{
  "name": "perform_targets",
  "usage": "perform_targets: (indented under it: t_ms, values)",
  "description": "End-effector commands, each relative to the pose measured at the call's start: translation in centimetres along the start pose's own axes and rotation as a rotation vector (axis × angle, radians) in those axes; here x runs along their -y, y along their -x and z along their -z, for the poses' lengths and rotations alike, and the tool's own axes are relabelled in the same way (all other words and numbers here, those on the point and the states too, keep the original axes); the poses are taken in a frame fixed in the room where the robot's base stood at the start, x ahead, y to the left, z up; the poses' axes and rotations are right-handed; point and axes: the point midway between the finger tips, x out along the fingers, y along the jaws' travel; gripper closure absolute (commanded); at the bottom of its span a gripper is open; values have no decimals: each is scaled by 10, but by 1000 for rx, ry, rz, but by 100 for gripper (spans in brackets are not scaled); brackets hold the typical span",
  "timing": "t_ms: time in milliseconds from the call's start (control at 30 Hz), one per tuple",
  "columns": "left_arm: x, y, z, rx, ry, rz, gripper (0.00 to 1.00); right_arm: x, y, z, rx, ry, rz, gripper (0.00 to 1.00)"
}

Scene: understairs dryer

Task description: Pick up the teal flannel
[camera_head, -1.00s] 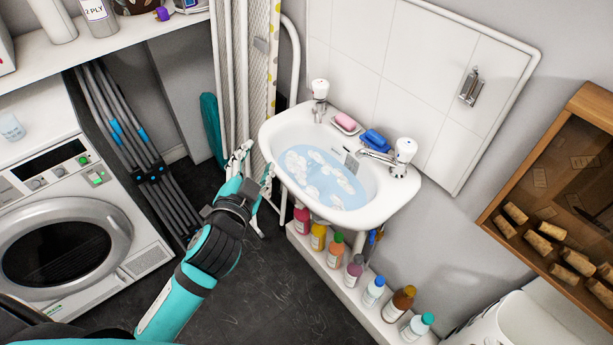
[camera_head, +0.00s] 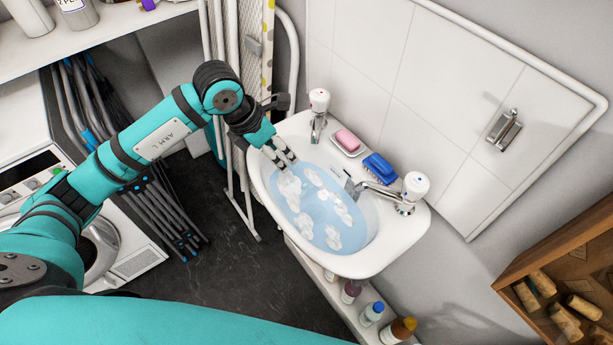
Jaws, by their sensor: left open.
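I cannot make out a teal flannel for certain. The white sink (camera_head: 398,243) holds blue water (camera_head: 322,208) with patches of white foam, which could hide things under the surface. My left gripper (camera_head: 281,163) is open, with its fingers pointing down over the left end of the basin, close to the foam. I cannot tell whether its tips touch the water. My right gripper is out of view.
Two taps stand at the sink's back edge, the right one (camera_head: 413,188) with a spout. A pink soap (camera_head: 347,140) and a blue brush (camera_head: 380,168) lie between them. A folded ironing board (camera_head: 253,60) stands left. Bottles (camera_head: 372,313) line a ledge below.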

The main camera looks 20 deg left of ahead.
Motion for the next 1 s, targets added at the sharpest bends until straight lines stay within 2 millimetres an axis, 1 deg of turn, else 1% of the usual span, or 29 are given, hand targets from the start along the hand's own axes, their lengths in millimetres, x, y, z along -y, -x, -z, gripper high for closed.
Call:
perform_targets:
  t_ms: [67, 167, 200, 300, 367, 467, 533, 633, 733, 867, 1000]
  values:
    - [1, -10, 1, -7, 0, 1, 51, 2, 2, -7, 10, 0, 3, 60]
    - [2, -31, 1, -7, 1, 4, 51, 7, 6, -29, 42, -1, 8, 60]
    - [2, -40, 1, -6, 2, 6, 51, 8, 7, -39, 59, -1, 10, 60]
    - [3, -62, 1, -6, 1, 6, 51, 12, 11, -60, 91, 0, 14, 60]
    - [3, -75, 1, -5, 1, 6, 51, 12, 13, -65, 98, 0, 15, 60]
    - [3, -95, 1, -4, 1, 6, 51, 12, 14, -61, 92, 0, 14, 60]
    - [3, -105, 0, -3, 0, 6, 51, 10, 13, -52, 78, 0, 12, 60]
    - [2, -115, 1, -3, -1, 4, 51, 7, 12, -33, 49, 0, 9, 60]
    - [3, -120, 1, -2, -1, 4, 51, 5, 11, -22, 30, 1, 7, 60]
    - [5, -133, 2, -5, 0, 6, 51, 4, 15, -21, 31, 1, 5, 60]
    - [7, -155, 3, -2, 0, 6, 51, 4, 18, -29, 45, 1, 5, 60]
